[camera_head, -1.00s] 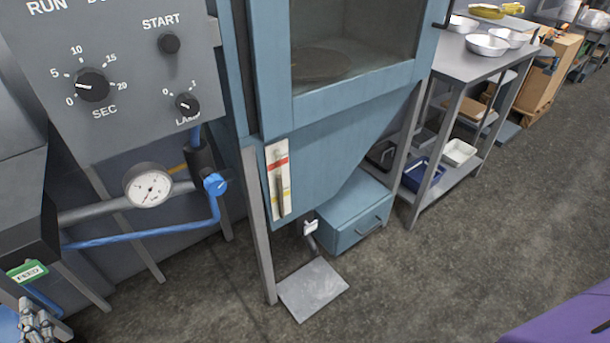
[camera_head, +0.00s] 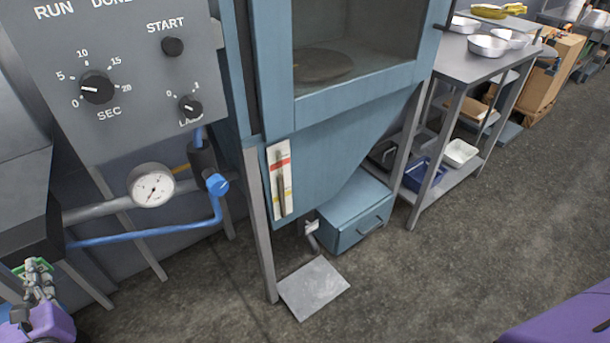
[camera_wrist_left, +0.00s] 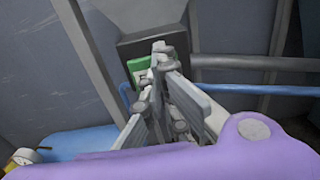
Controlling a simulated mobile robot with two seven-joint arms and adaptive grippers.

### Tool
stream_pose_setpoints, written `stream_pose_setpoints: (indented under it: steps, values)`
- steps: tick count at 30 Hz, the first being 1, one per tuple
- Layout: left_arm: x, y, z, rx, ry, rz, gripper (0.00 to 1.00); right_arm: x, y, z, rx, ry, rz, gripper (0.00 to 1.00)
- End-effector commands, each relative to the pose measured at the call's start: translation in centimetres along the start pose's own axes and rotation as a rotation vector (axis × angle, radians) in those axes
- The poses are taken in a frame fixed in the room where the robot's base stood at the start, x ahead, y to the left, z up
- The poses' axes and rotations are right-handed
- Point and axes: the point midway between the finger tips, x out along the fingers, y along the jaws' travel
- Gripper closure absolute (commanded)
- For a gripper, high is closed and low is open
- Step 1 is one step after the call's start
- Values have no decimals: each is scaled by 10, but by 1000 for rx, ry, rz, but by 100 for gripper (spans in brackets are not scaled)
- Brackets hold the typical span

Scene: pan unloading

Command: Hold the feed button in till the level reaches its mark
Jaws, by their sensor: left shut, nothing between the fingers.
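The green feed button plate (camera_wrist_left: 138,66) sits on a dark box (camera_wrist_left: 150,42) in the left wrist view. In the head view that box (camera_head: 25,225) is at the left edge, and my gripper covers most of the green plate. My left gripper (camera_head: 36,268) is shut and empty, its fingertips (camera_wrist_left: 160,52) overlapping the plate's right side. I cannot tell whether they touch or press it. The level gauge (camera_head: 271,165), a white strip with red and yellow marks and a grey column, is on the blue cabinet's front. The column top stands near the red band. My right gripper is out of view.
A grey control panel (camera_head: 130,60) with knobs hangs above a round dial gauge (camera_head: 152,186) and blue pipe (camera_head: 140,234). A grey plate (camera_head: 314,290) lies on the floor below the blue cabinet (camera_head: 350,130). A metal table (camera_head: 468,62) with pans stands right.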

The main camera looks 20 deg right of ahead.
Motion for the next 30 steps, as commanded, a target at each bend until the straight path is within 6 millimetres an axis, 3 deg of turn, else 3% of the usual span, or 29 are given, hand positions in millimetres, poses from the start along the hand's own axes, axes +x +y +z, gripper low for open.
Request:
stream_pose_setpoints:
  steps: [5,30]
  values:
    - [20,0,1,2,-3,-1,100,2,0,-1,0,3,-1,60]
    - [20,0,3,1,-5,0,100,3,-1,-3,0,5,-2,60]
